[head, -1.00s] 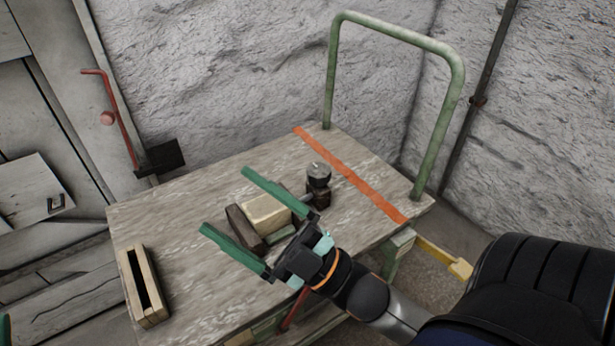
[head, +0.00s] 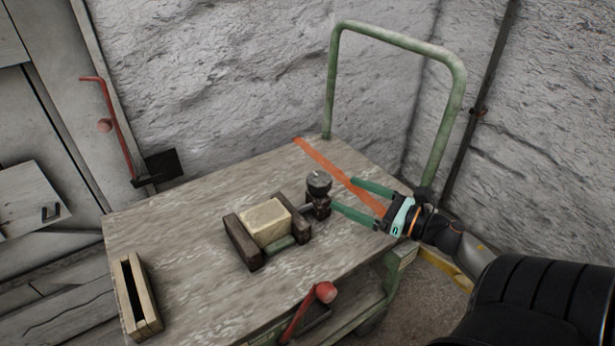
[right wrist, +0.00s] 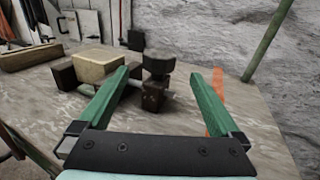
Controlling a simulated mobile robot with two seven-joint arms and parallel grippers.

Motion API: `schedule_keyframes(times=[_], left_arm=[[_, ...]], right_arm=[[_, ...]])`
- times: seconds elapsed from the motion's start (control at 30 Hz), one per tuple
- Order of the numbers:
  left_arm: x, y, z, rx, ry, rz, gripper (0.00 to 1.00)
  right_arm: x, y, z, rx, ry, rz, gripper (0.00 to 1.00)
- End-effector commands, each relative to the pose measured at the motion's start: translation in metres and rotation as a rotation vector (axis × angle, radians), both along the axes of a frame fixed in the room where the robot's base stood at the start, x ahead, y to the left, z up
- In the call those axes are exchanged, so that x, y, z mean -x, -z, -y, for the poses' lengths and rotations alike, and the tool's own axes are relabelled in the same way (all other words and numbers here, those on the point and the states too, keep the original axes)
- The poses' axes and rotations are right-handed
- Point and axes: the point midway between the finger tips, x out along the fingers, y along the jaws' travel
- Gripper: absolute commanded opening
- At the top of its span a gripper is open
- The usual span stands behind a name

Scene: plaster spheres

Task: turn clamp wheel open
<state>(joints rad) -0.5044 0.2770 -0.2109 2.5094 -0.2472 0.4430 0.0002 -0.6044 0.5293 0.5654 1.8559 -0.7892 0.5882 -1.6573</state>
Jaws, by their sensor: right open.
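The clamp (head: 240,242) lies on the cart top, with dark jaws on either side of a cream block (head: 265,220). Its dark wheel (head: 319,182), with a greyish top, stands at the clamp's right end; it also shows in the right wrist view (right wrist: 159,64). My right gripper (head: 343,193) is open and empty, to the right of the wheel, its fingers pointing left toward it. In the right wrist view, the wheel appears between the open fingers (right wrist: 169,70), beyond their tips. I cannot tell whether a finger touches it. My left gripper is not in view.
The wooden cart top (head: 190,270) has an orange stripe (head: 322,160) and a green handle frame (head: 334,90) at its right end. A slotted wooden box (head: 152,320) sits at the left. A rough wall stands behind.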

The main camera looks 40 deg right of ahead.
Motion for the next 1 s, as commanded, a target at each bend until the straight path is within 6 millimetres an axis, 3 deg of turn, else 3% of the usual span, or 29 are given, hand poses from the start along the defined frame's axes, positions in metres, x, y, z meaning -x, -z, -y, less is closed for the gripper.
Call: schedule_keyframes(times=[0.3, 0.5, 0.7, 1.0], left_arm=[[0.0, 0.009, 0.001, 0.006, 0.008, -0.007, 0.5], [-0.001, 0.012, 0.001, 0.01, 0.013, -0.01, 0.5], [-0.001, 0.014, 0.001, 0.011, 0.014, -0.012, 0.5], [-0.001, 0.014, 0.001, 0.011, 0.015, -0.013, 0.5]], right_arm=[[-0.061, -0.001, -0.019, -0.001, -0.004, 0.005, 0.99], [-0.092, -0.001, -0.027, -0.003, -0.003, 0.004, 0.99], [-0.107, -0.001, -0.032, -0.005, -0.002, 0.002, 0.99], [-0.111, -0.001, -0.033, -0.005, -0.001, 0.001, 0.99]])
